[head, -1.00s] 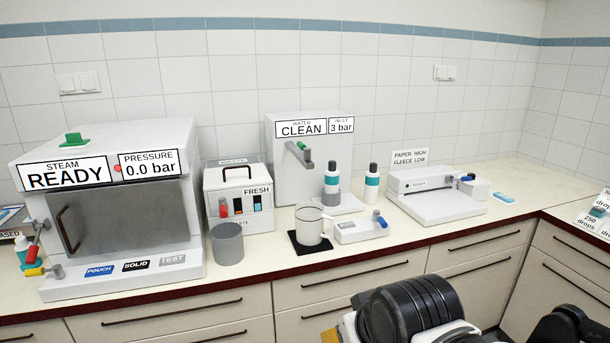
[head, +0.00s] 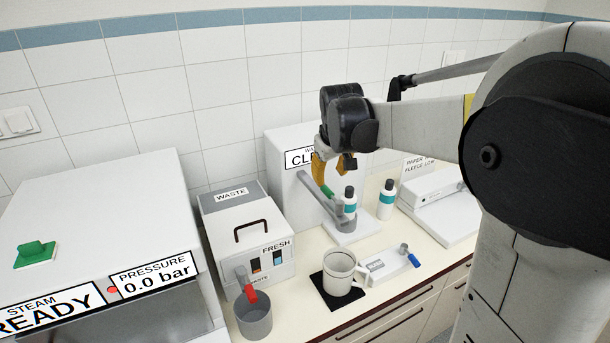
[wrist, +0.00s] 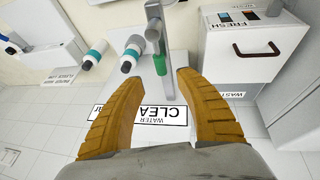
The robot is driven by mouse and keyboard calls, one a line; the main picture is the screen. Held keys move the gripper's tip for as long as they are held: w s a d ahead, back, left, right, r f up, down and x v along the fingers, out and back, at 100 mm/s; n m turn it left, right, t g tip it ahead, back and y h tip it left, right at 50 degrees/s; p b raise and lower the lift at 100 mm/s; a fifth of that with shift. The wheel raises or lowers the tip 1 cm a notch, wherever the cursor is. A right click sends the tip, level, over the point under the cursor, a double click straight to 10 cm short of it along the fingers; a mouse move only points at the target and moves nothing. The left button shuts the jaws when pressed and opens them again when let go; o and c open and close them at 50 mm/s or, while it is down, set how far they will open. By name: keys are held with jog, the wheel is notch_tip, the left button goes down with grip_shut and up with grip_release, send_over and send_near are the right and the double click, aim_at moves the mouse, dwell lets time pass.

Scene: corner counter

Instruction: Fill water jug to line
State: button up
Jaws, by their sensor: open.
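The white jug (head: 340,268) stands upright on a black mat (head: 330,301) at the counter's front, handle to the right. Its fill line and water level cannot be made out. The water dispenser (head: 283,150) stands behind it, with a grey spout arm (head: 322,196) and a green lever (head: 327,191). My gripper (head: 327,172) is open in front of the dispenser, above the lever. In the wrist view, the orange fingers of my gripper (wrist: 160,80) lie either side of the green lever (wrist: 160,63), apart from it.
Two teal-banded bottles (head: 349,201) (head: 387,200) stand beside the spout. A white tray with a blue knob (head: 390,265) sits right of the jug. A grey cup (head: 253,320) and the waste box (head: 240,225) are to the left, beyond them the steam unit (head: 100,240).

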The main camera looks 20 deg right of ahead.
aim_at(328, 190)
jog(key=b+x, duration=0.1)
jog(key=x, duration=0.8)
jog(key=shift+s, duration=0.1)
grip_shut()
